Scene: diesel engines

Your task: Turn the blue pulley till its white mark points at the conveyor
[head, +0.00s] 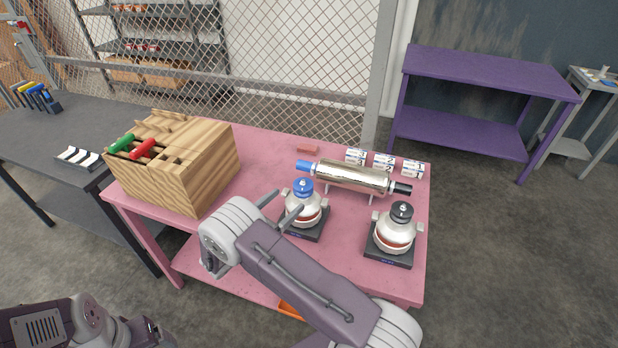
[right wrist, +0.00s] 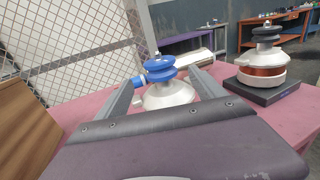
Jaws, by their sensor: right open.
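The blue pulley (head: 302,186) sits on top of a round silver-white housing on a dark base on the pink table. A small pale spot shows on its top; I cannot tell which way any white mark points. My right gripper (head: 289,201) is open, its fingers reaching toward the pulley's near left side. In the right wrist view the blue pulley (right wrist: 160,68) appears between and beyond the two open fingers (right wrist: 162,78); contact cannot be told. I see no clear conveyor; a silver cylinder (head: 352,177) with blue and black ends lies behind the pulley. My left gripper is out of view.
A similar unit with a black pulley (head: 402,211) stands to the right. A wooden block (head: 190,165) with green and red handles is at left. Small white boxes (head: 384,162) stand behind the cylinder.

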